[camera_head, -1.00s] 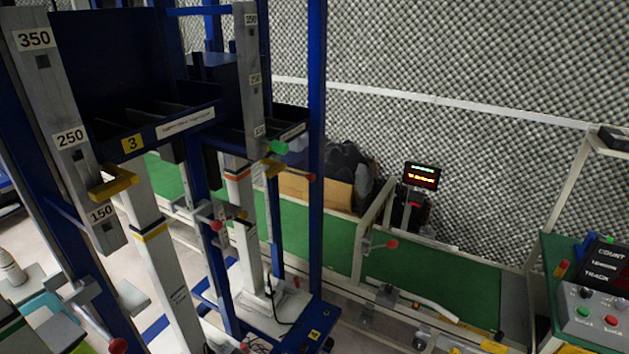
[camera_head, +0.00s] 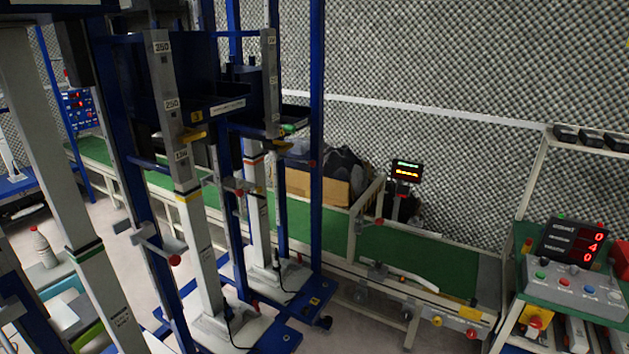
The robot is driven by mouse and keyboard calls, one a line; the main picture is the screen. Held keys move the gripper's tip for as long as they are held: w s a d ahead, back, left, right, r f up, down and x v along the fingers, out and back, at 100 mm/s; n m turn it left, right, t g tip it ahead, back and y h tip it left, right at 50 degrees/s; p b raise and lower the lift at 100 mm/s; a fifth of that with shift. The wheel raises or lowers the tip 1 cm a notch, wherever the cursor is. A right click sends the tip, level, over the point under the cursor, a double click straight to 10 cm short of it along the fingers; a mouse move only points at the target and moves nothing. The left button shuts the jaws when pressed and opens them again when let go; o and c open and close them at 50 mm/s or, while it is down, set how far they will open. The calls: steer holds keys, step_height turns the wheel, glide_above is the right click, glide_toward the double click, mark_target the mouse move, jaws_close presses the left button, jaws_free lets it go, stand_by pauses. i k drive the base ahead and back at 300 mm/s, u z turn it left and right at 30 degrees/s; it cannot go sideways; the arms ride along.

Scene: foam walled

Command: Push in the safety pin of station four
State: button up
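Station four (camera_head: 271,90) is the rear blue-framed stand near the middle left, partly hidden behind station three (camera_head: 167,110). A small yellow tag that seems to read 4 (camera_head: 314,301) is on its blue foot. A red knob (camera_head: 237,194) shows on a grey clamp between the two stands; I cannot tell whether it is the safety pin or which stand it belongs to. A small red knob (camera_head: 312,163) shows at station four's right blue post. My gripper is not in view.
Another white column (camera_head: 60,170) stands close at the left. A green conveyor (camera_head: 420,255) runs behind the stands. A control box (camera_head: 575,285) with a red display is at the right. Open floor (camera_head: 365,330) lies right of station four's foot.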

mark_target(312, 163)
steer(key=u, duration=0.5)
steer(key=k, duration=0.15)
steer(key=z, duration=1.1)
steer(key=i, duration=1.3)
steer(key=u, duration=0.45)
steer(key=i, duration=1.1)
steer(key=u, duration=0.85)
